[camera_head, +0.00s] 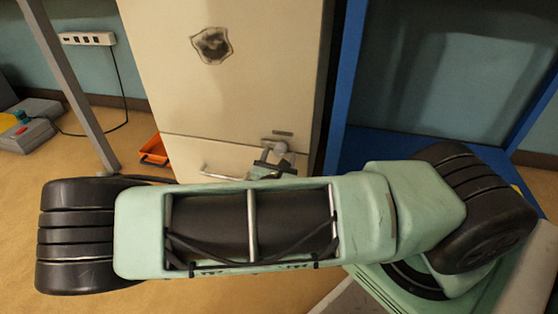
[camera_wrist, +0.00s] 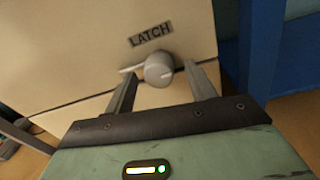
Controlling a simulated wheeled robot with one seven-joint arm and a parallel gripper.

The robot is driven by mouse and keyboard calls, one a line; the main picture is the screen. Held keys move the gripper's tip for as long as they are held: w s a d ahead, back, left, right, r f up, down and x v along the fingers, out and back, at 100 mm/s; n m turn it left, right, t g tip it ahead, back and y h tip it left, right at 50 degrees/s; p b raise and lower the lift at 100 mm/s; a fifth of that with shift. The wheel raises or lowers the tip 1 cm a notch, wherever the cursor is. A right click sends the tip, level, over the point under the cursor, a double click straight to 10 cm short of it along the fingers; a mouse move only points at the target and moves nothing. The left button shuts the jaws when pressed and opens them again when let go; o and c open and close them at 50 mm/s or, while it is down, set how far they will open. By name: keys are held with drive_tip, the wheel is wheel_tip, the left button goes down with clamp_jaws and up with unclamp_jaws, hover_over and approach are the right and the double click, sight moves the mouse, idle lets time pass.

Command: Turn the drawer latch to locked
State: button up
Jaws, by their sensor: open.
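The drawer latch is a round grey knob (camera_wrist: 158,70) under a dark "LATCH" label (camera_wrist: 151,34) on the cream cabinet front. A pale pointer or mark extends from the knob to the left in the wrist view. My gripper (camera_wrist: 165,82) is open, with one finger on each side of the knob; I cannot tell whether either finger touches it. In the head view the knob (camera_head: 279,147) sits at the cabinet's lower right, with my gripper (camera_head: 272,166) at it. The drawer (camera_head: 205,155) shows a pale bar handle (camera_head: 222,174), partly hidden by my arm.
A blue frame (camera_head: 345,85) stands close to the right of the cabinet (camera_head: 240,90). An orange tray (camera_head: 155,149) lies on the floor to the left, near a grey post (camera_head: 75,90). A grey box with a red button (camera_head: 28,130) sits at the far left.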

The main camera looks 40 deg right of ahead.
drive_tip(key=shift+w+d, duration=0.2)
drive_tip(key=c, duration=1)
drive_tip(key=shift+o, duration=0.2)
drive_tip(key=shift+r, duration=0.1)
